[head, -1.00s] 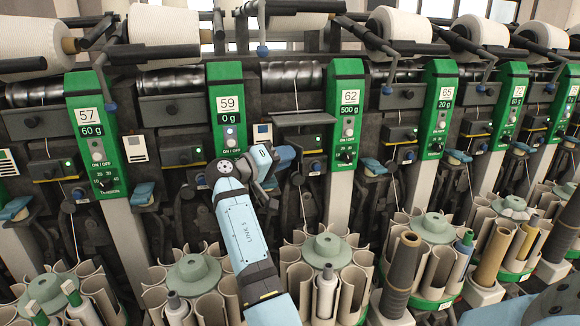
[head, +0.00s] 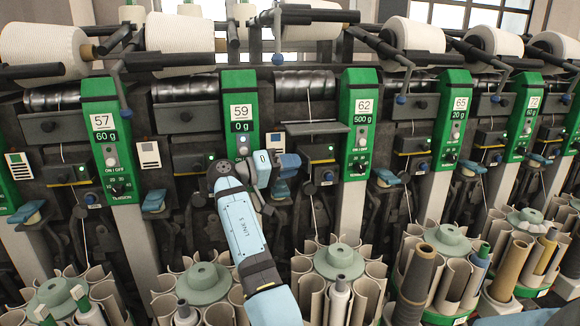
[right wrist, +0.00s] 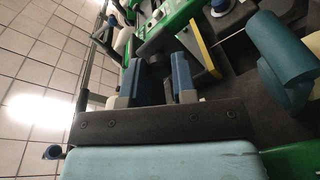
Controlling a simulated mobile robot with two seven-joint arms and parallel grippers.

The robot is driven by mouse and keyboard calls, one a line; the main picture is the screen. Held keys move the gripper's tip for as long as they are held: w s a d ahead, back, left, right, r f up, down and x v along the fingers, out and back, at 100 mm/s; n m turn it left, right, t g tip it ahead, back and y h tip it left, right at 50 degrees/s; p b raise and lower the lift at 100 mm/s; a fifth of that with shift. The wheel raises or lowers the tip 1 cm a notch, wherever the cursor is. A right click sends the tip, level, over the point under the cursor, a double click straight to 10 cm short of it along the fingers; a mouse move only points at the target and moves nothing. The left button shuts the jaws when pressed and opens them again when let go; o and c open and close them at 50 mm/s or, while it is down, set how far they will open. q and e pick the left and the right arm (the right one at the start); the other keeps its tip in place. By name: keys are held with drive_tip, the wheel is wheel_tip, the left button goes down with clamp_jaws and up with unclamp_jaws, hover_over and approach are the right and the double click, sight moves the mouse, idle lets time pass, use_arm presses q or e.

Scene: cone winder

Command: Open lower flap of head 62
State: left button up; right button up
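Head 62 carries a green panel (head: 359,135) reading 62 and 500 g, right of centre in the head view. Left of it a dark plate (head: 312,128) juts out, unlike the flatter covers on neighbouring heads. Below it is a dark box (head: 320,153) with a small light. I cannot clearly pick out the lower flap; my wrist partly hides this area. My right gripper (head: 286,178) is between panels 59 and 62, near the lower mechanism. In the right wrist view its two blue fingers (right wrist: 154,84) are apart with nothing visible between them. My left gripper is out of view.
Green panels 59 (head: 240,120) and 65 (head: 455,125) flank this head. Round magazines of grey tubes (head: 338,262) stand below. In the right wrist view a teal rounded part (right wrist: 285,55) and a yellow-edged part (right wrist: 205,48) are close to the fingers.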

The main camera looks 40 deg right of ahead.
drive_tip(key=shift+o, duration=0.7)
drive_tip(key=v, duration=1.3)
drive_tip(key=shift+a, duration=0.35)
drive_tip(key=shift+w, duration=0.1)
